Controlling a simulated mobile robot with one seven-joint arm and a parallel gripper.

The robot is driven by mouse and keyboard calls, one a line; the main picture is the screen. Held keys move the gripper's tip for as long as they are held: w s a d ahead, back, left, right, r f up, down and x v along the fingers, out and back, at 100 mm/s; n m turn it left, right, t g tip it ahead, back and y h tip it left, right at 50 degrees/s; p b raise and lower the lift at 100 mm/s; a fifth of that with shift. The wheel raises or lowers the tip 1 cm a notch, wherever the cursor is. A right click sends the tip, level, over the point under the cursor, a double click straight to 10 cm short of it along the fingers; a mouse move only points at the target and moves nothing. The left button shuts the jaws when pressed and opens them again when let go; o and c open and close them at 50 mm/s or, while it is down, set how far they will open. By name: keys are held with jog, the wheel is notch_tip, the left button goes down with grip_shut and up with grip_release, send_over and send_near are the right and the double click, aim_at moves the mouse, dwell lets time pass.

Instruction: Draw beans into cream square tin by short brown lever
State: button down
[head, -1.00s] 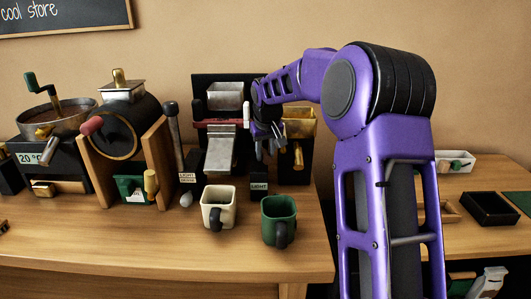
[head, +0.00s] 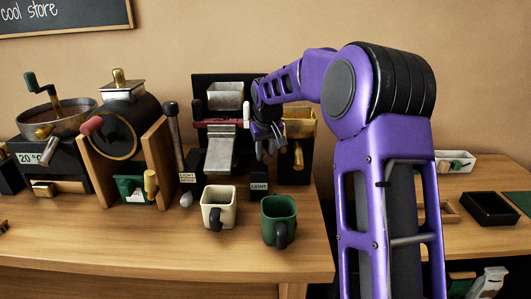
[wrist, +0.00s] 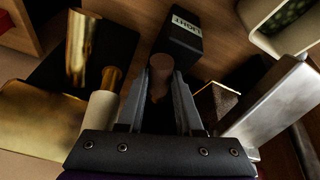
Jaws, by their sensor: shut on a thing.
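My gripper (wrist: 160,95) points down with its two fingers closed around the short brown lever (wrist: 160,73). In the head view my gripper (head: 267,148) is beside the silver chute, and the lever is hidden behind it. The cream square tin (head: 210,216) with a dark handle stands upright on the counter in front of the silver chute (head: 220,152). In the wrist view the cream tin's rim (wrist: 262,41) shows at the top right, with dark green speckled contents inside. The silver chute (wrist: 270,97) is right of my fingers.
A green square tin (head: 279,222) stands right of the cream one. A black block labelled LIGHT (wrist: 183,28) lies just ahead of my fingers. A brass bin (head: 299,122) is close on the right. A drum machine (head: 124,127) stands left.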

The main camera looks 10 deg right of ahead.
dwell(0.3)
jog(key=shift+a+m+h, duration=0.6)
jog(key=shift+a+m, duration=0.4)
jog(key=shift+m, duration=0.5)
jog(key=shift+w+a+m+g+h+p, duration=0.3)
jog(key=shift+a+m+p, duration=0.25)
jog(key=shift+m, duration=0.45)
jog(key=shift+w+a+m+g+h+p, duration=0.15)
jog(key=shift+a+m+g+h+p, duration=0.25)
jog(key=shift+m, duration=0.6)
jog(key=shift+a, duration=0.1)
jog(key=c, duration=0.8)
grip_release()
jog(key=shift+c, duration=0.2)
jog(key=shift+r, duration=0.1)
jog(key=p+v, duration=0.2)
jog(key=v, duration=1.5)
jog(key=shift+s+a, duration=0.2)
jog(key=shift+s, duration=0.05)
